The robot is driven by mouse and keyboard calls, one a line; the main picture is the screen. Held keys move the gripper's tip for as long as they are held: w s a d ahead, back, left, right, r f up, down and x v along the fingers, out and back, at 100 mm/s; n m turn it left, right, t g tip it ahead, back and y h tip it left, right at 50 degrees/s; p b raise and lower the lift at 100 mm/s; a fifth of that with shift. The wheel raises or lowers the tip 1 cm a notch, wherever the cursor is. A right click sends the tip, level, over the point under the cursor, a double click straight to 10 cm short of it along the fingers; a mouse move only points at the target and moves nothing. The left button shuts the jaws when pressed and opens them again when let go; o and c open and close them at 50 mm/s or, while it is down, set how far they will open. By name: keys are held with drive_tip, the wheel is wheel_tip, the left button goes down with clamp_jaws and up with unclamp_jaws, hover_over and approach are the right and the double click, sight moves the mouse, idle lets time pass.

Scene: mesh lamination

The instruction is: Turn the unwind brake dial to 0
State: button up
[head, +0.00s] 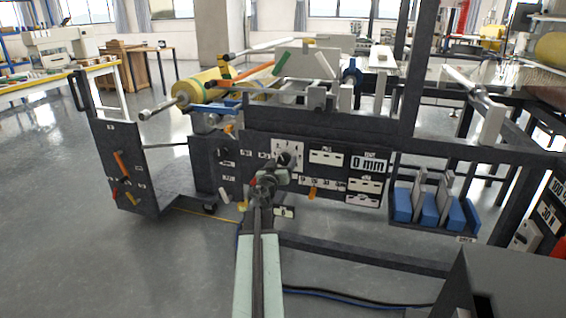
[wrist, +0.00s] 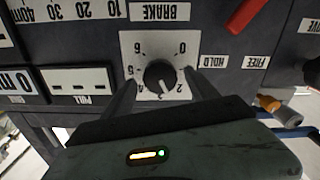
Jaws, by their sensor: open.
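The brake dial is a round black knob (wrist: 158,75) on a white plate (wrist: 134,45) with numbers around it, under an upside-down BRAKE label (wrist: 153,12) in the wrist view. Its pale pointer mark points down and slightly right in that view, near the 2 and 3; the 0 is at the plate's upper right. My gripper (wrist: 161,84) is open, with one finger on each side of the knob. I cannot tell whether the fingers touch it. In the head view my gripper (head: 271,176) is in front of the white dial plate (head: 289,146) and partly hides the dial.
A red handle (wrist: 247,15) and HOLD and FREE labels (wrist: 256,62) are right of the dial in the wrist view, with an orange-tipped knob (wrist: 268,103) below. Blue blocks (head: 425,210) sit at the right. The left floor is clear.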

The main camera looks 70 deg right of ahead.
drive_tip(key=shift+d, duration=0.9)
drive_tip(key=c, duration=1.4)
drive_tip(key=shift+o, duration=0.2)
drive_tip(key=shift+w+a+n, duration=0.1)
drive_tip(key=shift+n, duration=0.2)
drive_tip(key=n, duration=0.4)
drive_tip(key=shift+n, duration=0.3)
drive_tip(key=n, duration=1)
drive_tip(key=shift+f+n, duration=0.1)
drive_tip(key=shift+n, duration=0.3)
drive_tip(key=n, duration=0.5)
drive_tip(key=shift+n, duration=0.3)
